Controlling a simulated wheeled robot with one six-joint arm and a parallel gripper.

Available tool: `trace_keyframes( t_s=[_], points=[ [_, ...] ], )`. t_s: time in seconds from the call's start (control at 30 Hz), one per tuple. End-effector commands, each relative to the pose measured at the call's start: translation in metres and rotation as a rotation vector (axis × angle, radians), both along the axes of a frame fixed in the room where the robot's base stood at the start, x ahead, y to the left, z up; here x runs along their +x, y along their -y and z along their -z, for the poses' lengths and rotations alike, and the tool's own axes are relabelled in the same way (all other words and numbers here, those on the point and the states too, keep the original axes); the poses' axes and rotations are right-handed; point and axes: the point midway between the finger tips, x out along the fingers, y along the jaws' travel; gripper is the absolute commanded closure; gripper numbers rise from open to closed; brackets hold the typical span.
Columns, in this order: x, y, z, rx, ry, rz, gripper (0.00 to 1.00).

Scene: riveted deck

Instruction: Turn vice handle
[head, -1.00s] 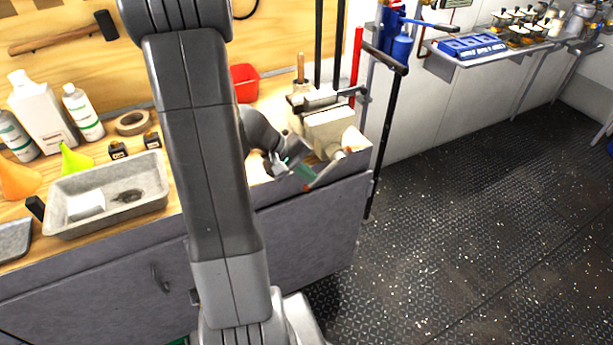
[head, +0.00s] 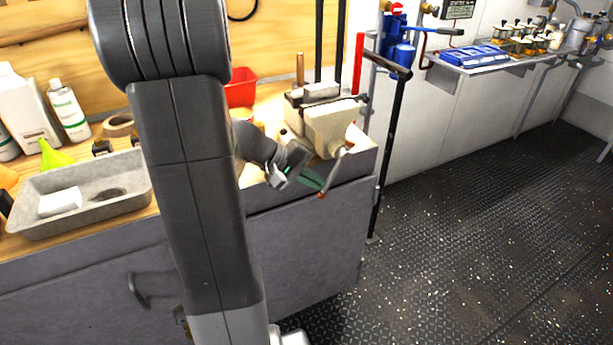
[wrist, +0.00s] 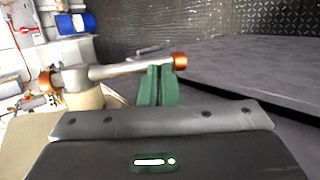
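The vice (head: 331,125) is cream-coloured and stands at the right end of the workbench. Its handle (head: 336,171) is a thin grey bar slanting down over the bench's front edge. In the wrist view the handle (wrist: 118,71) runs across the picture, with orange end caps. My gripper (head: 318,184) is at the lower end of the handle. In the wrist view its green fingers (wrist: 158,72) are close together and reach the bar just left of the right-hand cap. They look shut and seem to touch the bar; the exact contact is hidden.
A grey tray (head: 128,207) and white bottles (head: 68,110) stand on the bench at left. A red bin (head: 241,92) is behind my arm. A black upright bar (head: 388,150) stands just right of the bench. The deck floor (head: 470,230) at right is clear.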

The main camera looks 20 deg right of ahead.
Motion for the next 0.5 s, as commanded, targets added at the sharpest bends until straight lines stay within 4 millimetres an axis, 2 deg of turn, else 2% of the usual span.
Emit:
trace_keyframes(
  t_s=[0.1, 0.5],
  points=[
    [-0.0003, 0.0029, 0.0082, 0.003, 0.000, 0.002, 1.00],
    [-0.0004, 0.0068, 0.0096, 0.003, -0.001, 0.002, 1.00]
  ],
)
